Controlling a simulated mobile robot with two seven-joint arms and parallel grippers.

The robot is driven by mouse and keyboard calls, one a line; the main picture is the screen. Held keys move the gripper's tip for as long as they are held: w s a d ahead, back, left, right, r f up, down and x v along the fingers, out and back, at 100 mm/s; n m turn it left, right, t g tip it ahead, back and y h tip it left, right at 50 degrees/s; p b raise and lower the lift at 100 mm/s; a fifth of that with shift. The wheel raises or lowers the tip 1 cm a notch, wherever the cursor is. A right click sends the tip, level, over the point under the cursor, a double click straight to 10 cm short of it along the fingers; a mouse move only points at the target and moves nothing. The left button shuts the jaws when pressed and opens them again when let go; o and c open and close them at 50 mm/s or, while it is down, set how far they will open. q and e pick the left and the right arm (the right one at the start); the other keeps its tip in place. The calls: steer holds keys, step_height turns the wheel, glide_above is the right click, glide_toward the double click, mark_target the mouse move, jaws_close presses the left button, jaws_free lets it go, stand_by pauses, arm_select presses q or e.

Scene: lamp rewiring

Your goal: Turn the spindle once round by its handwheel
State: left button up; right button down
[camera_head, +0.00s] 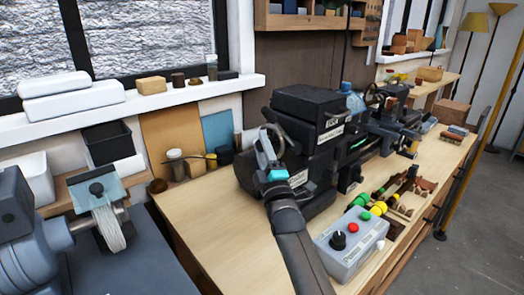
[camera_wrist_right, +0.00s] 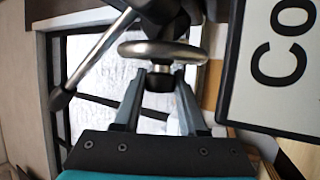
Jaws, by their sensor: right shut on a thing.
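The lathe (camera_head: 310,105) is a large black machine on the wooden bench. Its handwheel (camera_head: 281,131) is a dark ring at the left end of the headstock, partly hidden by my gripper. In the right wrist view the handwheel (camera_wrist_right: 185,50) is a metal rim seen nearly edge-on, with a dark hub or grip below it. My right gripper (camera_head: 266,152) reaches up from the bottom. In the wrist view its fingers (camera_wrist_right: 160,80) are shut on that hub or grip. The spindle itself is hidden. My left gripper is not in view.
A metal lever with a black knob (camera_wrist_right: 58,98) is close to the handwheel. A label plate (camera_wrist_right: 275,65) is at the right. A grey control box (camera_head: 350,245) stands beside my right forearm.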

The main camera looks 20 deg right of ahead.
stand_by(0.4)
steer(key=shift+c, duration=2.3)
jaws_free()
steer(key=v, duration=1.5)
steer(key=shift+s, duration=0.1)
